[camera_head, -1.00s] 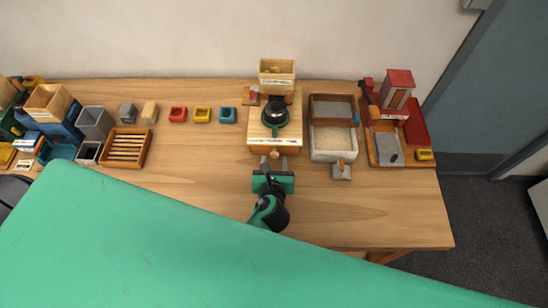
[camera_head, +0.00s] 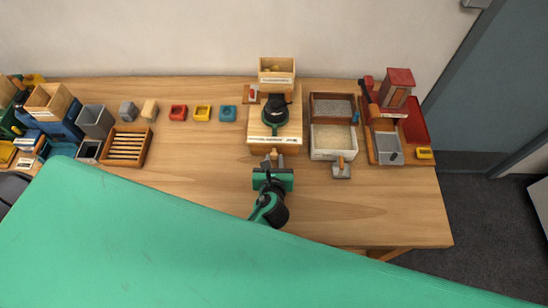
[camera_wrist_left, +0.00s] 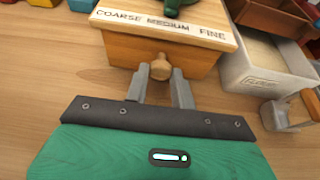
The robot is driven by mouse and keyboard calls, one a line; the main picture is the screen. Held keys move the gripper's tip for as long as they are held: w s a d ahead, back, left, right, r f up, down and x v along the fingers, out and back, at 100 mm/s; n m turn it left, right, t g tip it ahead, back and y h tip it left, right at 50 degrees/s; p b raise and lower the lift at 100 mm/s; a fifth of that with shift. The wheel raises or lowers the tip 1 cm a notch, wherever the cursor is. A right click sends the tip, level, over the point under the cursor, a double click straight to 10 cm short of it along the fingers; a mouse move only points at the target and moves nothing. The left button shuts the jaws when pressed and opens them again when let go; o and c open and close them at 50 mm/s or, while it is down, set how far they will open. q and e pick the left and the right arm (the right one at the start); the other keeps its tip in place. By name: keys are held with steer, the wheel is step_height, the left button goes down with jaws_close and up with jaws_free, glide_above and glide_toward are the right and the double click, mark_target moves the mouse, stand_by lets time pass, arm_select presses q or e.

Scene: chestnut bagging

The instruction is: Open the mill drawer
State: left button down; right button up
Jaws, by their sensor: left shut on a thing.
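The mill (camera_head: 257,128) is a wooden box with a green and black top part, standing at the back middle of the table. In the left wrist view the mill (camera_wrist_left: 205,28) has a label strip reading coarse, medium, fine above its front. A round wooden knob (camera_wrist_left: 160,66) sticks out from that front. My left gripper (camera_wrist_left: 160,80) has one grey finger on each side of the knob and is shut on it. In the head view my left gripper (camera_head: 273,160) is right in front of the mill. I cannot tell whether the drawer is pulled out at all. My right gripper is not in view.
A two-part bin (camera_head: 332,145) with a scoop (camera_head: 341,170) stands right of the mill. A red-topped device (camera_head: 397,90) is farther right. Small coloured cups (camera_head: 202,114) and a slatted wooden tray (camera_head: 127,147) lie left. The table front is clear.

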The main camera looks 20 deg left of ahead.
arm_select(q)
steer(key=s+d, duration=0.1)
steer(key=s, duration=0.5)
steer(key=s+d+p, duration=0.1)
steer(key=s, duration=0.2)
steer(key=shift+s+d, duration=0.25)
steer(key=shift+d, duration=0.1)
steer(key=shift+f, duration=0.1)
steer(key=c, duration=1.2)
jaws_free()
steer(key=shift+s, duration=0.1)
steer(key=shift+b+v, duration=1.95)
steer(key=shift+v, duration=5.05)
